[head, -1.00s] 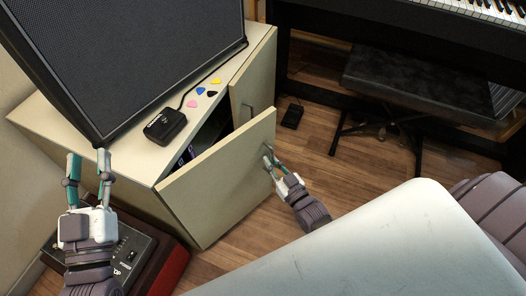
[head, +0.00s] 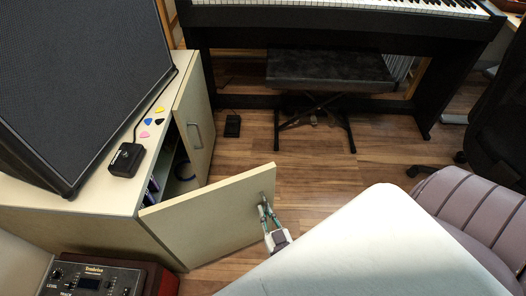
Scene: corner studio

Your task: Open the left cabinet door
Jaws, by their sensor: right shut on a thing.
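The left cabinet door (head: 207,219) is a cream panel that stands swung well out from the cabinet (head: 92,208), leaving a dark gap into the inside. My right gripper (head: 266,208) is at the door's outer face near its free edge, shut on the door handle, which is mostly hidden by the fingers. The right cabinet door (head: 194,112) is shut or nearly so, with a grey metal handle (head: 196,135). My left gripper is not in the head view.
A large black speaker (head: 85,75) and a small black box (head: 126,160) with several picks are on the cabinet top. A red-sided device (head: 95,282) stands at lower left. A pedal (head: 232,126), a bench (head: 330,70) and a piano are behind. Wooden floor lies clear beyond the door.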

